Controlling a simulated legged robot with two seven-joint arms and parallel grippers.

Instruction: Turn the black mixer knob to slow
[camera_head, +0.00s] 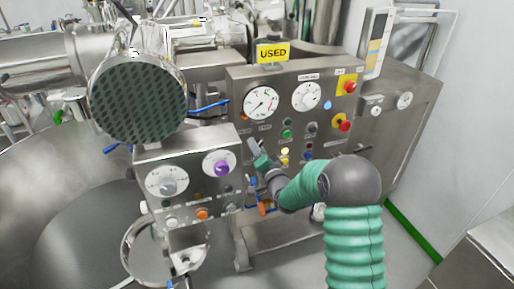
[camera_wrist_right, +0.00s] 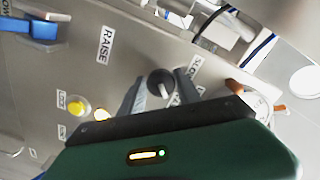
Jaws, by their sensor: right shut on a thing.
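The black mixer knob (camera_wrist_right: 159,78) shows in the right wrist view as a round dark knob with a pale mark, set on a steel panel. My right gripper (camera_wrist_right: 161,86) has one grey finger on each side of it and is shut on it. A label that seems to begin "SLO" is printed just right of the knob. In the head view my right gripper (camera_head: 256,151) is at the left edge of the large control panel (camera_head: 240,88), and the knob is hidden there. My left gripper is not in view.
A smaller panel (camera_head: 150,207) with a grey knob (camera_head: 168,188) and a purple knob (camera_head: 221,168) stands left of my gripper. Two gauges, coloured buttons and red emergency stops (camera_head: 350,87) are on the large panel. A yellow "USED" sign (camera_head: 272,53) stands on top.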

